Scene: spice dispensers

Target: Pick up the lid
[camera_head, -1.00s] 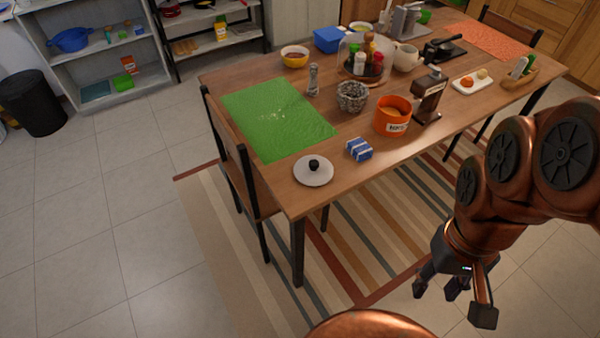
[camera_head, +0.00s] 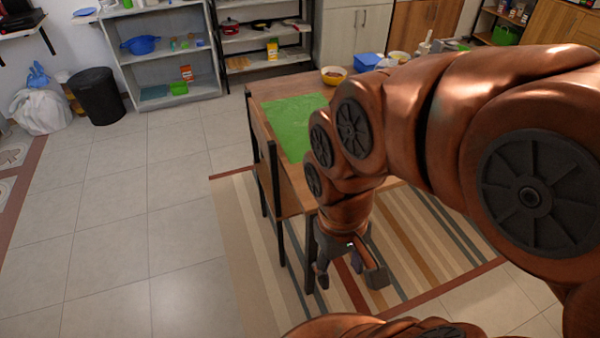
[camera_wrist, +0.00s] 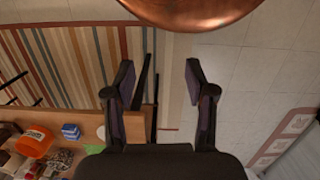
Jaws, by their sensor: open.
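My gripper (camera_head: 348,270) hangs low in front of the table's near left corner in the head view, with its fingers pointing down. In the wrist view my gripper (camera_wrist: 160,78) has its two dark fingers wide apart with nothing between them, over the table edge and floor. The white lid with a black knob is hidden behind my arm in the head view now. In the wrist view a small pale patch (camera_wrist: 101,132) beside the left finger may be the lid, mostly covered by that finger.
The wooden table (camera_head: 290,196) carries a green mat (camera_head: 292,122). In the wrist view an orange container (camera_wrist: 36,140) and a blue box (camera_wrist: 70,131) stand on the table left of my gripper. The tiled floor (camera_head: 160,240) is clear to the left.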

